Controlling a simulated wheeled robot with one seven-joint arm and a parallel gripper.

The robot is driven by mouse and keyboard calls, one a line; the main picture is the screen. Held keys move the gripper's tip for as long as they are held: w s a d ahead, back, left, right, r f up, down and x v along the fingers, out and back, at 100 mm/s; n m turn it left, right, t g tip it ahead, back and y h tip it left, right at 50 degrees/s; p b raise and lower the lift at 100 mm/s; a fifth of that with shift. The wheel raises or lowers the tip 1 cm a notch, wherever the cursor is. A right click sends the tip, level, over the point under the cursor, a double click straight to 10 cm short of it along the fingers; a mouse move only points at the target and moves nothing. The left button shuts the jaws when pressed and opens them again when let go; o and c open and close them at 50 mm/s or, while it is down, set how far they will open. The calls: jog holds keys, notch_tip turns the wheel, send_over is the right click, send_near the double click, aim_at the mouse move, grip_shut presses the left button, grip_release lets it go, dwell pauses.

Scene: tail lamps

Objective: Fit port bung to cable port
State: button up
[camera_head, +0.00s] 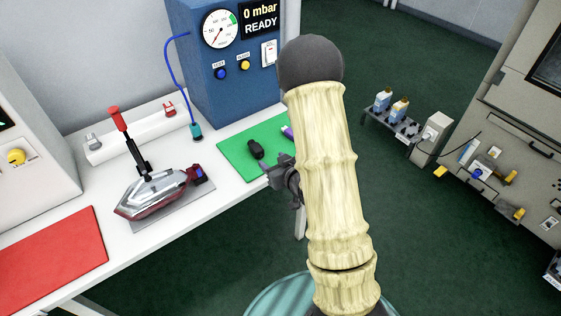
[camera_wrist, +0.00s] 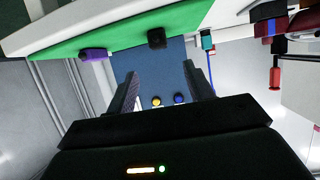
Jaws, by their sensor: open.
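A tail lamp (camera_head: 150,192) with a clear and dark red shell sits in a holder on the white bench, under a red-handled clamp (camera_head: 118,118). A dark block with blue (camera_head: 200,174) is at its right end; I cannot make out the cable port. A black piece (camera_head: 254,148) and a purple piece (camera_head: 287,131) lie on the green mat (camera_head: 232,155); which is the port bung I cannot tell. My gripper (camera_head: 272,172) is at the mat's front edge, partly behind my arm. In the wrist view its fingers (camera_wrist: 161,88) are apart and empty, with the black piece (camera_wrist: 157,38) beyond them.
A blue test cabinet (camera_head: 225,85) with a gauge stands behind the mat, and a blue hose (camera_head: 172,65) with a teal end (camera_head: 196,131) hangs at its left. A red mat (camera_head: 50,255) lies at left. Green floor is open right of the bench.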

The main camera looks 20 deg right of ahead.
jog(key=p+v, duration=0.2)
jog(key=p, duration=0.2)
jog(key=shift+r, duration=0.25)
jog(key=shift+s+p, duration=0.1)
jog(key=shift+p, duration=0.65)
jog(key=s+p, duration=0.1)
jog(key=p, duration=0.2)
jog(key=shift+s+d+r, duration=0.15)
jog(key=shift+d+r, duration=0.05)
jog(key=shift+p, duration=0.3)
